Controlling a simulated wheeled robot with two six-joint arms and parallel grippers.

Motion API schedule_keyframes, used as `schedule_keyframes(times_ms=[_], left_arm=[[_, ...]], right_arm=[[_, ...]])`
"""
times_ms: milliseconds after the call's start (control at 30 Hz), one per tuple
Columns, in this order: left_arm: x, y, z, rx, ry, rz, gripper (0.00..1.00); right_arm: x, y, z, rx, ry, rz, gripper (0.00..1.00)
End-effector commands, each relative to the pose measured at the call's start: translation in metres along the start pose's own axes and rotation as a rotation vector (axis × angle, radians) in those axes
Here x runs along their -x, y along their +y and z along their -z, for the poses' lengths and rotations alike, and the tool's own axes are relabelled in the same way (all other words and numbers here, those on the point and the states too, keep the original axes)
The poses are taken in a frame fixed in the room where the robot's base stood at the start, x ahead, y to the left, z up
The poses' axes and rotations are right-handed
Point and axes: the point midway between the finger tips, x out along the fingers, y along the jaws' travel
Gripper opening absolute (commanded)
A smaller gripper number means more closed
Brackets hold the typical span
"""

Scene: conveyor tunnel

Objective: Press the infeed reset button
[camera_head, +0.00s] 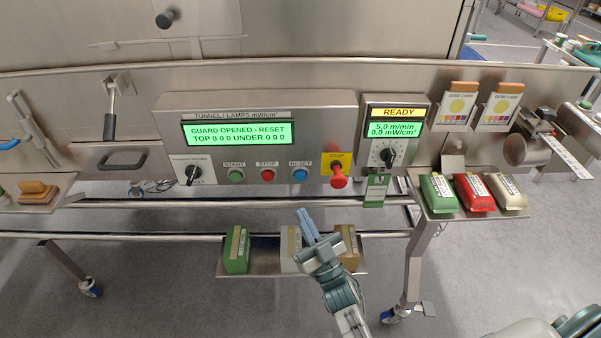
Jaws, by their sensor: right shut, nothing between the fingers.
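A round blue button (299,175) labelled RESET sits on the lower right of the grey control panel (330,112), beside the red STOP button (267,175) and the green START button (235,176). The panel's green screen (237,133) reads GUARD OPENED - RESET above a line of zeros. No label with the word infeed is readable. My right gripper (303,214) is shut and empty. Its fingertips point up toward the panel and appear below the blue button, apart from it. My left gripper is not in view.
A red mushroom stop button (338,180) on a yellow plate sticks out right of the blue button. A selector knob (193,174) is at the panel's left. Boxes stand on a low shelf (270,269) around my right gripper. A rail (240,201) runs below the panel.

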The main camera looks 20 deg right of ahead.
Motion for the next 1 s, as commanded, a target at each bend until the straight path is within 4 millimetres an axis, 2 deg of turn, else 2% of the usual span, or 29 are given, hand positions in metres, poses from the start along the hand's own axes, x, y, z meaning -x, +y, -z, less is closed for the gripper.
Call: schedule_keyframes(times_ms=[467,833,1000], left_arm=[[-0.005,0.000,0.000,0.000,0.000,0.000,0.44],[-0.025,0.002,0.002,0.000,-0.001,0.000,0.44],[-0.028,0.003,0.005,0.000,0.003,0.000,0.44]], right_arm=[[-0.005,0.004,-0.005,0.000,0.002,0.001,0.00],[-0.039,0.030,-0.032,0.001,0.002,0.000,0.00],[-0.053,0.039,-0.040,0.001,0.001,0.001,0.00]])
